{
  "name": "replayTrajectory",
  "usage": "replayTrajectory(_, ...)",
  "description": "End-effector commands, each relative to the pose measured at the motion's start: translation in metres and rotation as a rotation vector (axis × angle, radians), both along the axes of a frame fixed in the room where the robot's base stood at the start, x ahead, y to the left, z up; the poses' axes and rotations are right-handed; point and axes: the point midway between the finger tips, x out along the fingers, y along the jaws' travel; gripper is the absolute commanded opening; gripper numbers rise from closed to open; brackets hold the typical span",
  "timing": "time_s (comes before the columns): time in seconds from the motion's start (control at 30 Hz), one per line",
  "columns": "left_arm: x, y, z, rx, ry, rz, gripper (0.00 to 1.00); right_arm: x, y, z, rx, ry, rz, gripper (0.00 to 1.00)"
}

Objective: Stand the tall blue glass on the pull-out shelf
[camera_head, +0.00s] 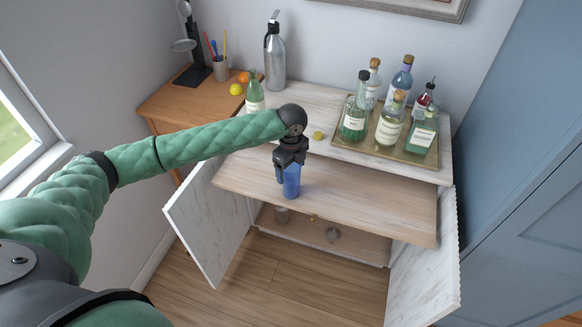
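The tall blue glass (292,182) is upright under my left gripper (286,172), over the pull-out shelf (365,202). The shelf is drawn out below the white countertop. My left gripper points down with its fingers at the upper part of the glass and looks shut on it. The glass's base appears near the shelf's front edge. I cannot tell whether it touches the board. The gripper hides the glass's rim. My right gripper is not in view.
A tray (345,150) with several bottles stands on the countertop at right. Open cabinet doors (208,225) flank the shelf. Its right half is clear.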

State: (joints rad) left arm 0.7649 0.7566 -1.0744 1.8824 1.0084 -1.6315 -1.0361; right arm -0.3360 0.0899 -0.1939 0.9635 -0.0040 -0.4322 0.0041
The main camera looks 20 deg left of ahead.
Motion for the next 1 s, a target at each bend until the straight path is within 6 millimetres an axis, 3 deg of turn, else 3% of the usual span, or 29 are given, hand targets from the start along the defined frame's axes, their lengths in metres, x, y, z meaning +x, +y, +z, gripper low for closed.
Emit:
replayTrajectory(0.37,0.001,0.000,0.010,-0.002,-0.001,0.001,0.80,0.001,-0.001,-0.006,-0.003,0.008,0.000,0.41)
replayTrajectory(0.5,0.001,0.000,0.031,-0.001,-0.003,-0.001,0.80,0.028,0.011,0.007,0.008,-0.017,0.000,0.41)
replayTrajectory(1.0,0.001,0.000,0.106,0.000,-0.002,0.001,0.80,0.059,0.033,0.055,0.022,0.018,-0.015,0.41)
